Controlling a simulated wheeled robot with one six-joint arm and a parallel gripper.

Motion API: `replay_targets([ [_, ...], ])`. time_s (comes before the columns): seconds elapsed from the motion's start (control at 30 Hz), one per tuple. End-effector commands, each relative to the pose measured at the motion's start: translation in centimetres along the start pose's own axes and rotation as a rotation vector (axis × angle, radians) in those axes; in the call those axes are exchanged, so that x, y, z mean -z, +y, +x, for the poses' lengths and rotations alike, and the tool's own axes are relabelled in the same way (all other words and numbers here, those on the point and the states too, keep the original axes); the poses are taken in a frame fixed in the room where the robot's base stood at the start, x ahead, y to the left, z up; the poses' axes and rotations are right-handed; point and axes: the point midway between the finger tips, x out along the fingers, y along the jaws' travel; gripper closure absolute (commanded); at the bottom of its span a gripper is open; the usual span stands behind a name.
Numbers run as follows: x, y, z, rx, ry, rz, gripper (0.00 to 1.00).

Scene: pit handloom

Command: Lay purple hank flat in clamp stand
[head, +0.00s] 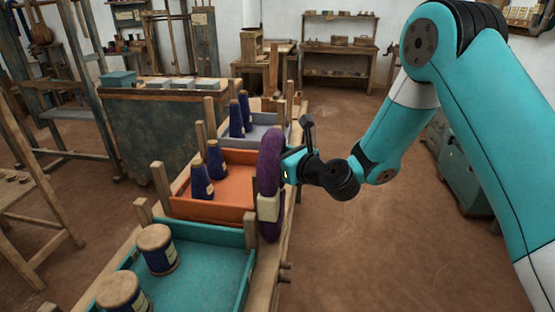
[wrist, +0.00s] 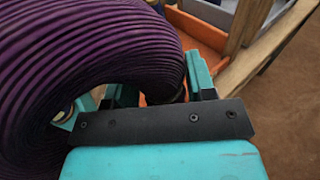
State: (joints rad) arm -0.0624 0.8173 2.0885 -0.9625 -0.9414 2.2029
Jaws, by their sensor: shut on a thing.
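My gripper (head: 292,165) is shut on the purple hank (head: 269,160) and holds it from its right side, in front of the trays. The hank is a long ribbed loop with a pale band (head: 268,207) near its lower part. In the head view it hangs upright, edge-on. In the wrist view the hank (wrist: 85,75) fills the upper left and curves down between the two teal fingers. I cannot pick out a clamp stand for certain in either view.
A long wooden bench holds a teal tray (head: 235,262) with spools, an orange tray (head: 228,192) with dark cones and a grey tray (head: 262,133) with cones. Wooden posts (head: 161,186) rise between them. Clear floor (head: 345,240) lies to the right.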

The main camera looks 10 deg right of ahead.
Motion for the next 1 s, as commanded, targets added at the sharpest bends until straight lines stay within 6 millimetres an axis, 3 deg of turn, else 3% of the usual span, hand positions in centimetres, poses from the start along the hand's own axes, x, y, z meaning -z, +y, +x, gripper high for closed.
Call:
replay_targets([
  [0.27,0.1,0.0,0.0,0.0,-0.001,0.0,0.82],
  [0.3,0.2,0.0,0.1,0.0,-0.001,0.0,0.47],
  [0.4,0.1,0.0,0.0,0.0,-0.001,-0.001,0.24],
  [0.77,-0.1,0.0,-0.3,0.0,0.0,0.0,0.24],
  [1.0,0.4,-0.2,-4.6,0.004,0.001,0.002,0.24],
])
